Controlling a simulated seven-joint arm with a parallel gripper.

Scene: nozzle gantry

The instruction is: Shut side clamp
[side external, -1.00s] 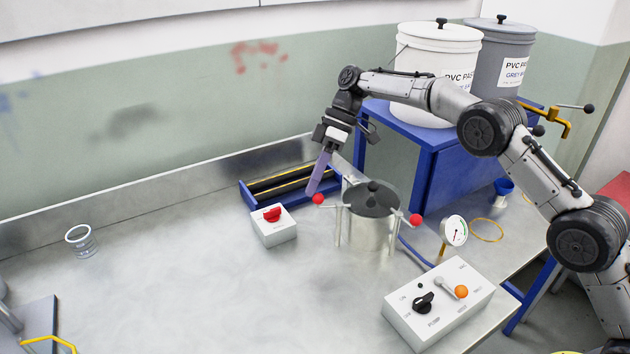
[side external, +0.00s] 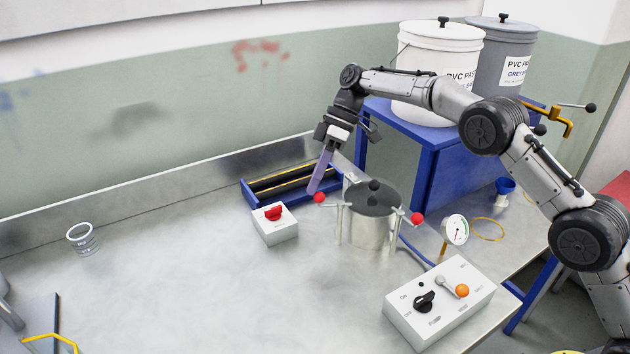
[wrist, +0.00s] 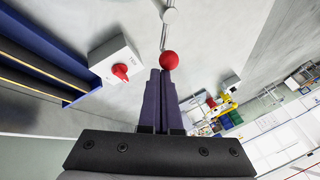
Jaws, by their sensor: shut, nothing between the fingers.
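A metal pot (side external: 368,228) with a dark lid (side external: 373,197) stands on the bench. Side clamps with red ball ends stick out from it. The left clamp's red ball (side external: 320,197) is on the side near my gripper, and the right clamp's red ball (side external: 417,218) is on the far side from it. My gripper (side external: 313,191) points down with its purple fingers together and empty, their tips close to the left ball. In the wrist view the fingertips (wrist: 160,74) lie just below the red ball (wrist: 169,61); I cannot tell whether they touch it.
A white box with a red knob (side external: 274,212) stands left of the pot, and a blue tray (side external: 270,195) lies behind. A pump control box (side external: 440,300) and a gauge (side external: 455,230) are at right. A blue stand (side external: 437,145) with buckets rises behind. The left bench is mostly clear.

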